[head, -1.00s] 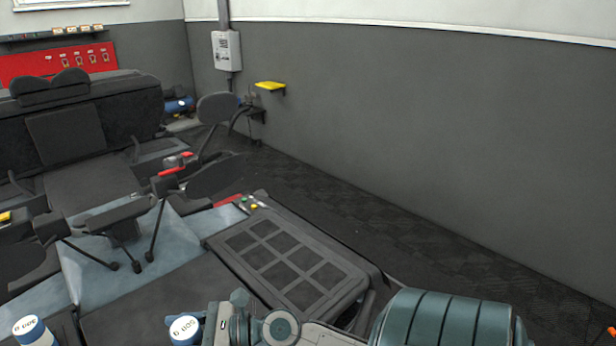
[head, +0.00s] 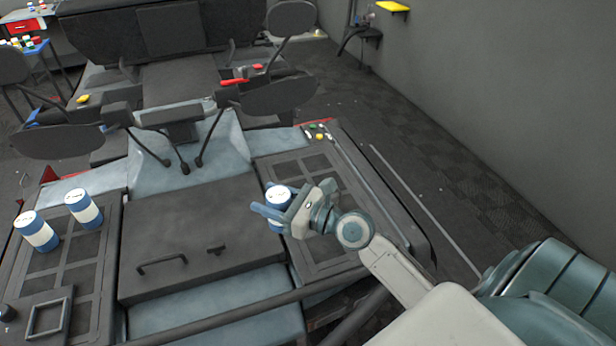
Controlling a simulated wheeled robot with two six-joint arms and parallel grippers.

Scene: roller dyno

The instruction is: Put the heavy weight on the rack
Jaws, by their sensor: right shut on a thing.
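My right gripper (head: 276,213) is shut on a blue-and-white cylindrical weight (head: 279,194). It holds the weight roughly upright over the inner edge of the right gridded panel (head: 330,172); I cannot tell if its base touches anything, as the fingers cover its lower part. Two similar weights, one nearer (head: 37,232) and one farther (head: 84,209), stand on the left gridded panel (head: 45,283). The label writing is too small to read. I cannot tell which thing is the rack. My left gripper is not in view.
A dark flat cover (head: 195,228) with a handle lies between the panels. A dark bar (head: 225,321) crosses in front. Black pads on stalks, one at the left (head: 58,142) and one at the right (head: 282,97), stand behind. Most of the right panel is bare.

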